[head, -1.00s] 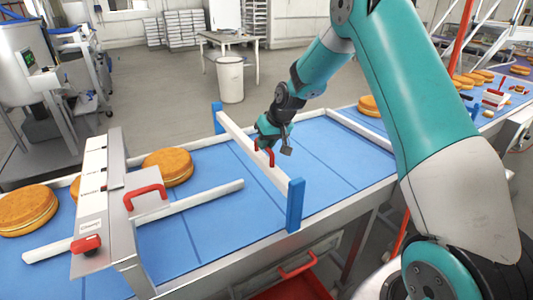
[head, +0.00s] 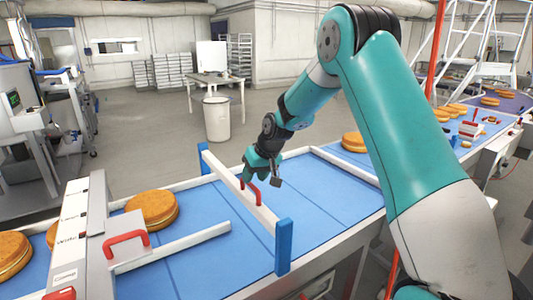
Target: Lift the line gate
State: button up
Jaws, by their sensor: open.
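The line gate is a white bar (head: 228,180) lying across the blue conveyor belt, between two blue end posts (head: 284,247). A small red handle (head: 254,192) stands near the bar's middle. My gripper (head: 258,180) is at the handle, seen from behind and small. Its jaws are open. I cannot tell whether the fingers are around the handle or only beside it. The bar sits low, just above or on the belt; the gap is too small to tell.
Filled rounds (head: 152,209) lie on the belt left of the gate, by a white machine with a red handle (head: 126,239). More rounds (head: 354,142) lie farther right. A white guide rail (head: 172,247) runs along the belt. A bin (head: 217,119) and table stand behind on open floor.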

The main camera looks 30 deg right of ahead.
jog(key=b+v, duration=0.3)
jog(key=v, duration=1.2)
jog(key=shift+a, duration=0.15)
jog(key=s+a+f+n+g+y, duration=0.15)
jog(key=s+a+n, duration=0.25)
jog(key=s+a, duration=0.9)
jog(key=s+a+f+n+g, duration=0.1)
jog(key=s+a+f, duration=0.1)
jog(key=s+a, duration=0.3)
jog(key=s+a+f+n+g+b, duration=0.1)
jog(key=s+a, duration=0.4)
jog(key=s, duration=0.8)
jog(key=shift+a+f+n+g+b, duration=0.3)
jog(key=shift+f+n+g, duration=0.25)
jog(key=shift+f+n, duration=0.3)
jog(key=shift+w+y, duration=0.1)
jog(key=shift+y, duration=0.15)
